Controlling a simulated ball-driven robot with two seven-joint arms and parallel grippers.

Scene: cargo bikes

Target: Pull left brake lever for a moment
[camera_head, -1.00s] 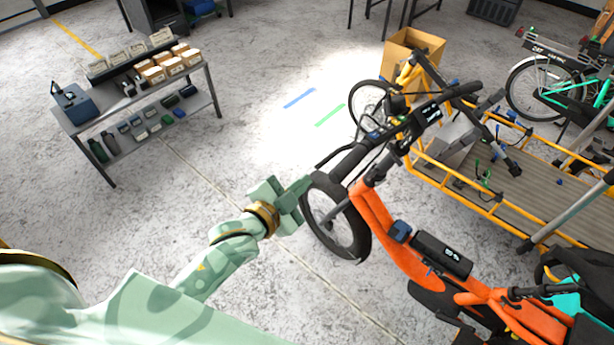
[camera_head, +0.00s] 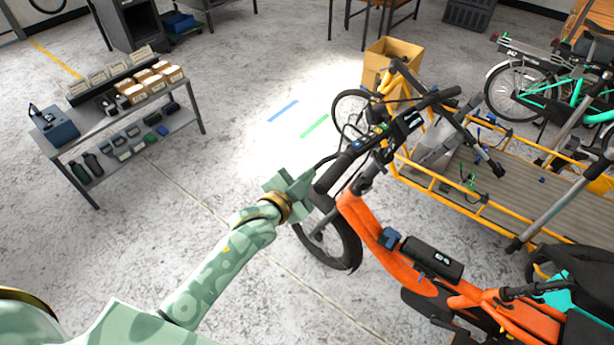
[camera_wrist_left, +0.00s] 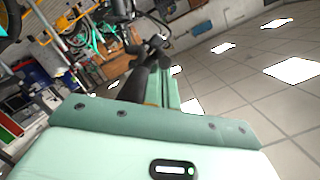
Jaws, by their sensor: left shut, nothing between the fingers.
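The orange cargo bike (camera_head: 379,246) stands at the right in the head view. The black grip (camera_head: 337,171) at the left end of its handlebar points toward me. The left brake lever (camera_head: 325,160) is a thin dark bar along the far-left side of that grip. My left gripper (camera_head: 308,180) is shut and empty, with its fingertips close beside the lever and grip. I cannot tell whether they touch. In the left wrist view the green fingers (camera_wrist_left: 173,90) lie next to the dark grip (camera_wrist_left: 134,84). The lever is not clear there. My right gripper is not in view.
A yellow-framed cargo bike (camera_head: 490,205) with a wooden bed stands just behind. A cardboard box (camera_head: 390,58) is beyond it. A grey bench (camera_head: 186,120) with small boxes stands at the left. The floor between bench and bike is clear.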

